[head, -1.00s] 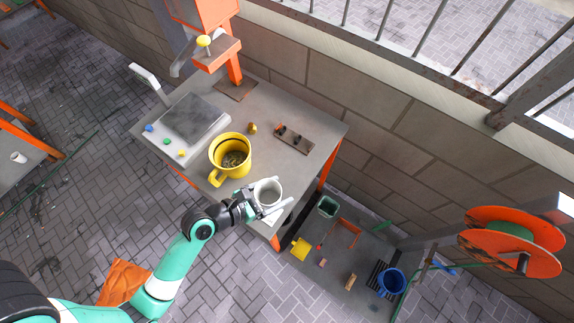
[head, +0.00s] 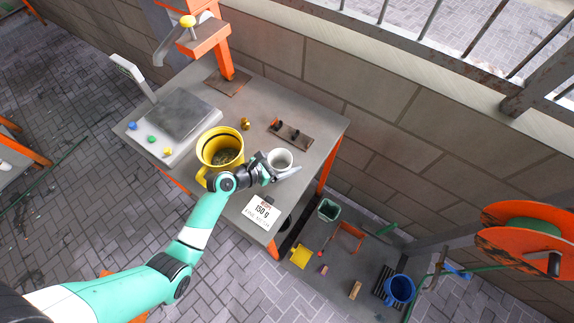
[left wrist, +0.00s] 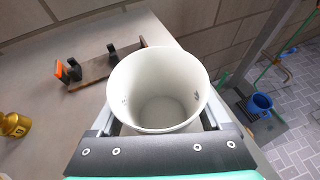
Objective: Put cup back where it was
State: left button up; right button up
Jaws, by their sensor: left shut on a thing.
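A white cup (head: 280,159) is held upright between the fingers of my left gripper (head: 284,172), over the right part of the grey table (head: 318,117). The white cup also shows in the left wrist view (left wrist: 158,90), where it looks empty inside. The left gripper is shut on the cup; I cannot tell whether the cup's base touches the table. A yellow mug (head: 220,148) with something dark inside stands just left of the gripper. My right gripper is in no view.
A scale (head: 178,115) stands at the table's left. A dark plate with clips (head: 290,135) and a brass weight (head: 245,123) lie behind the cup. A card marked "150 g" (head: 262,211) lies near the front corner. A blue bucket (head: 400,289) stands on a low platform.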

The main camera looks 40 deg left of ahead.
pick_arm(q)
jog(key=shift+f, duration=0.8)
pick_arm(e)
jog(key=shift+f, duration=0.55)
pick_arm(q)
jog(key=shift+f, duration=0.2)
jog(key=o, duration=1.3)
jog(key=shift+r, duration=0.25)
jog(key=p+v, duration=0.5)
jog(key=v, duration=0.6)
jog(key=shift+s+r, duration=0.15)
jog(key=shift+r, duration=0.05)
jog(key=shift+s+a, duration=0.1)
jog(key=shift+s, duration=0.25)
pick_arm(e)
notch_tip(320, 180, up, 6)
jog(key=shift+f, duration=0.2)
